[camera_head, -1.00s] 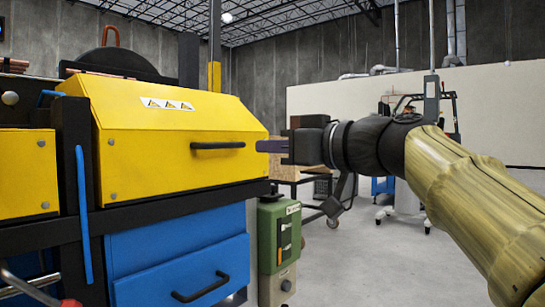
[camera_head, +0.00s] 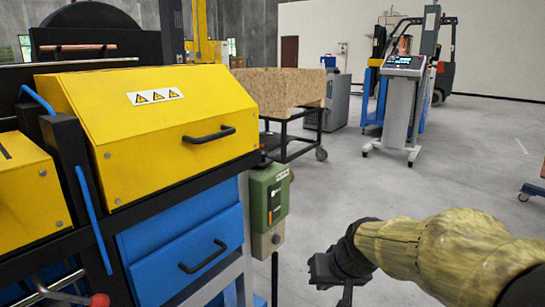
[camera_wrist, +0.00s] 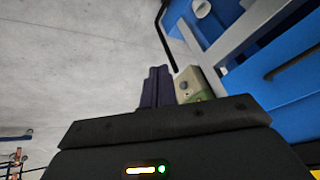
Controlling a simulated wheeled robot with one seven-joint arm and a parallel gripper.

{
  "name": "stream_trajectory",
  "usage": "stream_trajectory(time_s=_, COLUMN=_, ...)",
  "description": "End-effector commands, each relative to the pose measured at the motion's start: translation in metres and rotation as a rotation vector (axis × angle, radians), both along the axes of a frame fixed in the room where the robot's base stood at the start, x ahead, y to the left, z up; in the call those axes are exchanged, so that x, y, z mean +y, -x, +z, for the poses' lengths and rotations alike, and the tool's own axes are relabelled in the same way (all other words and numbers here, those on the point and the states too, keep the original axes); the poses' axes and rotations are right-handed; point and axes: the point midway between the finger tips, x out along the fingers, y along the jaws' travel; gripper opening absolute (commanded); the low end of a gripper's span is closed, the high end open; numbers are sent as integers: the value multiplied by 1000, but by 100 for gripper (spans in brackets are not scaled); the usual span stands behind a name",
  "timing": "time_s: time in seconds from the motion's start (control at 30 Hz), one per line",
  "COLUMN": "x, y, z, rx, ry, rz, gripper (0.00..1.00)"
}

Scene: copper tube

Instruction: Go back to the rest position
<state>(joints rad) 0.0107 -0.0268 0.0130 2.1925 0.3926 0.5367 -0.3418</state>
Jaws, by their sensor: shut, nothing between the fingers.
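My gripper (camera_head: 325,270) is at the lower middle of the head view, low over the floor and right of the machine, touching nothing. In the wrist view its dark fingers (camera_wrist: 155,87) are together with nothing between them. The yellow machine cover (camera_head: 150,130) is closed, with a black handle (camera_head: 208,134) on its front. My arm reaches in from the lower right corner.
A blue drawer (camera_head: 185,245) sits under the cover. A green and grey box (camera_head: 268,200) stands on a post beside the machine. A particle-board crate (camera_head: 275,90) on a cart and a white console (camera_head: 400,105) stand behind.

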Motion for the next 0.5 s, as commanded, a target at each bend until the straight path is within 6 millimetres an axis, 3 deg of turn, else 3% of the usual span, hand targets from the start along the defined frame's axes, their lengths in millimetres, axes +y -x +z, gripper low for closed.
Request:
stream_trajectory(time_s=0.2, x=-25, y=58, z=-24, rx=147, ry=110, rz=-53, gripper=0)
stream_trajectory(time_s=0.47, x=-42, y=115, z=-40, rx=250, ry=189, rz=-69, gripper=0)
stream_trajectory(time_s=0.5, x=-41, y=112, z=-33, rx=243, ry=187, rz=-71, gripper=0)
